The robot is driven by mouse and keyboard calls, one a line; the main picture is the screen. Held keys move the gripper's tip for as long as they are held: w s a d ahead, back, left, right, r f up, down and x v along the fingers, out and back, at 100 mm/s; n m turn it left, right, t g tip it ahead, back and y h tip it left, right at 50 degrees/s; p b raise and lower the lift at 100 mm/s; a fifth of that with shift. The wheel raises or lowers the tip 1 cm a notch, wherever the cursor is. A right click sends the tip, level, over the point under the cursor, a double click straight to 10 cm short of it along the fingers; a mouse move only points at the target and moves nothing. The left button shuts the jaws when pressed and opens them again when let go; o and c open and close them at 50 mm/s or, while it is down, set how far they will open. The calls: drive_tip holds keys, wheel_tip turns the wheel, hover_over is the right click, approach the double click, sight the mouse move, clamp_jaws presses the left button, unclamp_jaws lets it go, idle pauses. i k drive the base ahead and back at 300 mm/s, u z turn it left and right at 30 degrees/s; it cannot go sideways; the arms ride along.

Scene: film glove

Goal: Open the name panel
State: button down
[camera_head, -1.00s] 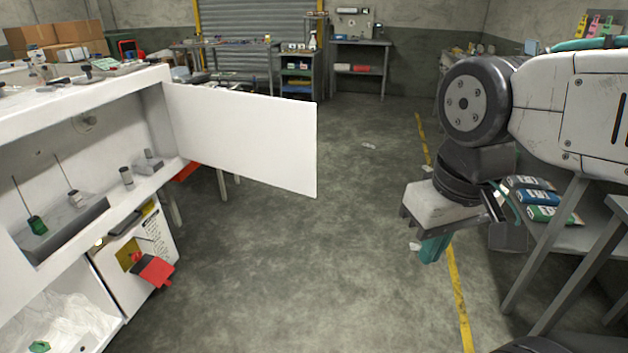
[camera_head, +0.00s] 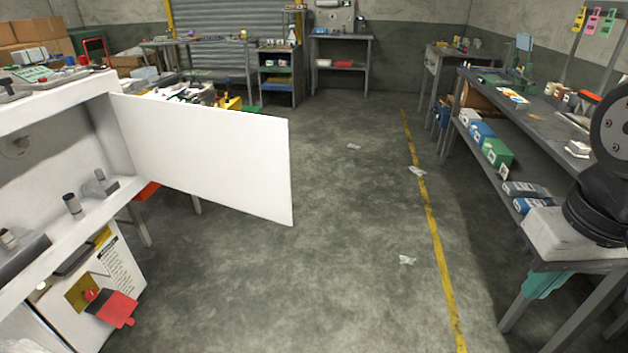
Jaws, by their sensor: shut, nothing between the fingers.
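A plain white panel (camera_head: 208,155) stands swung out from the right end of the white cabinet (camera_head: 62,100) at left. It hangs over the floor, and no lettering shows on its visible face. The cabinet's inside is open to view, with small cylinders on its shelf. Part of my arm is cut off by the picture's edge.
Below the cabinet is a white box front with a red lever (camera_head: 112,308). A long workbench (camera_head: 520,110) with boxes runs along the right, close to my arm. The concrete floor between is clear except for scraps of litter and a yellow line (camera_head: 432,225).

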sight(239, 161)
drive_tip(key=u, duration=0.1)
drive_tip(key=i, duration=0.9)
drive_tip(key=u, duration=0.8)
